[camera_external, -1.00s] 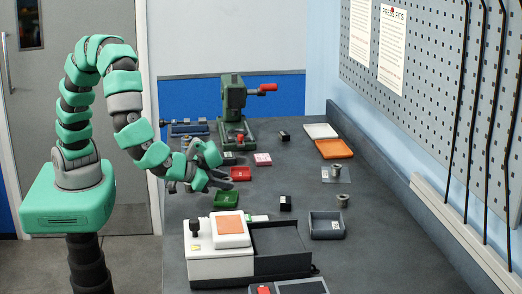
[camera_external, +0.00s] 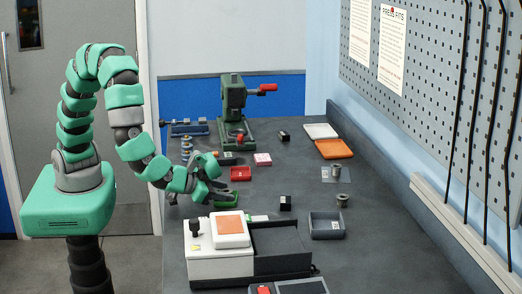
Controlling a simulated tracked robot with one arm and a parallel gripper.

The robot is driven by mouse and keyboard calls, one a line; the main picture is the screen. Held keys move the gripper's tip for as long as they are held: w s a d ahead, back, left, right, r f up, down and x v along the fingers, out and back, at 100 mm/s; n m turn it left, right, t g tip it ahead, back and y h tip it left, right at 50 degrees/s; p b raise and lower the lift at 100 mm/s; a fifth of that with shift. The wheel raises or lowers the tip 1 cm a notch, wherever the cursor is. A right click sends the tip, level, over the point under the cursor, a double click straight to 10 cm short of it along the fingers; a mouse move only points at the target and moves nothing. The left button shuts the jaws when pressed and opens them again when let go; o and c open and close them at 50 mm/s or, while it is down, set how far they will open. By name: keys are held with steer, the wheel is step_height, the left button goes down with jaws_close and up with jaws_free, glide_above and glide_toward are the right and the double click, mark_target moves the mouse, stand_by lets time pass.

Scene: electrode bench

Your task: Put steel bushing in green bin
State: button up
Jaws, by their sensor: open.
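The green bin (camera_external: 234,202) is a small tray on the left part of the bench, partly hidden by my gripper. My gripper (camera_external: 221,190) is open and low over this bin, with its fingers pointing right. I cannot tell whether it touches the bin, and I see nothing held. Two small grey metal flanged pieces that look like bushings stand on the right side, one by the grey tray (camera_external: 342,200) and one on a pale card (camera_external: 336,171). Another silvery piece (camera_external: 186,149) stands near the left edge. I cannot tell which is the steel bushing.
A red bin (camera_external: 240,174) lies behind the green one. A white machine (camera_external: 218,252) stands in front. A grey tray (camera_external: 327,226) and a black block (camera_external: 285,203) are to the right. A green press (camera_external: 233,105) and an orange tray (camera_external: 334,148) are at the back.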

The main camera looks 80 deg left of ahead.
steer(key=p+v, duration=0.1)
steer(key=v, duration=1.1)
steer(key=shift+r+p, duration=0.1)
steer(key=shift+p, duration=0.2)
